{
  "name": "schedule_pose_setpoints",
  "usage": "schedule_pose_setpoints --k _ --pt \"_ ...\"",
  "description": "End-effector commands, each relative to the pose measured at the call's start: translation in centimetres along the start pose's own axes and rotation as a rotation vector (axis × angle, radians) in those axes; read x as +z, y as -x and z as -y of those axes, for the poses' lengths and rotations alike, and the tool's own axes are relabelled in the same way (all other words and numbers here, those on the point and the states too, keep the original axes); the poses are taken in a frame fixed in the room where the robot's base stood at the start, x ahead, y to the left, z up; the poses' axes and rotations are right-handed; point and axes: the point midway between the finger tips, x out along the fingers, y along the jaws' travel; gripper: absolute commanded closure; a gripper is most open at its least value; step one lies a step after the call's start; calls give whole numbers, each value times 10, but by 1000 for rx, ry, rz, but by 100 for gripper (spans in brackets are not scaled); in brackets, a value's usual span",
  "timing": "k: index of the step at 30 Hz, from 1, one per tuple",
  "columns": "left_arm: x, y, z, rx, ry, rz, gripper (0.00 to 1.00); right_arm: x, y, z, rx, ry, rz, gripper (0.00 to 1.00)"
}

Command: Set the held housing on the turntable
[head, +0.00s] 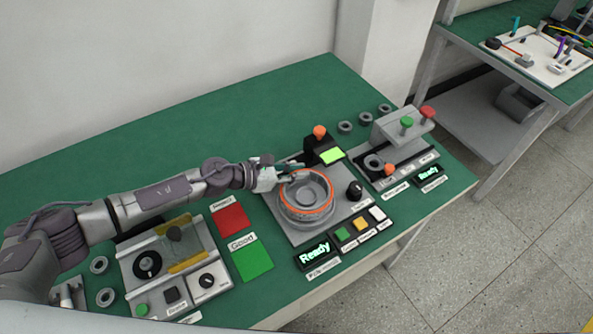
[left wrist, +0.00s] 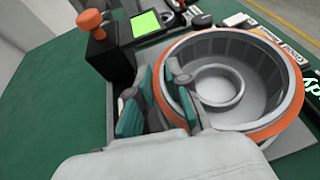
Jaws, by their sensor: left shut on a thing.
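The housing (head: 307,201) is a round grey ring-shaped part with an orange rim and a hollow middle. It is level over the grey turntable station plate (head: 284,225); the turntable is hidden beneath it, so I cannot tell whether they touch. My left gripper (head: 282,177) is shut on the housing's rim at its left side. In the left wrist view the gripper (left wrist: 160,92) has teal-padded fingers astride the wall of the housing (left wrist: 282,62), one inside and one outside. My right gripper is not in view.
A black post with an orange knob (head: 320,132) and green screen stands close behind the housing. A black knob (head: 354,190) and a button box (head: 360,226) are to its right and front. Another press station (head: 402,128) stands farther right. Green table is clear at back left.

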Motion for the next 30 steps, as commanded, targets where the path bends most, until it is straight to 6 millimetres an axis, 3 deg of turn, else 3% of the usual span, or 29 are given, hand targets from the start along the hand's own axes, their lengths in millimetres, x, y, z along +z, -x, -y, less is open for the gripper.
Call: schedule_pose_setpoints --k 30 --pt "-4 -3 0 0 1 3 100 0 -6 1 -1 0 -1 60"
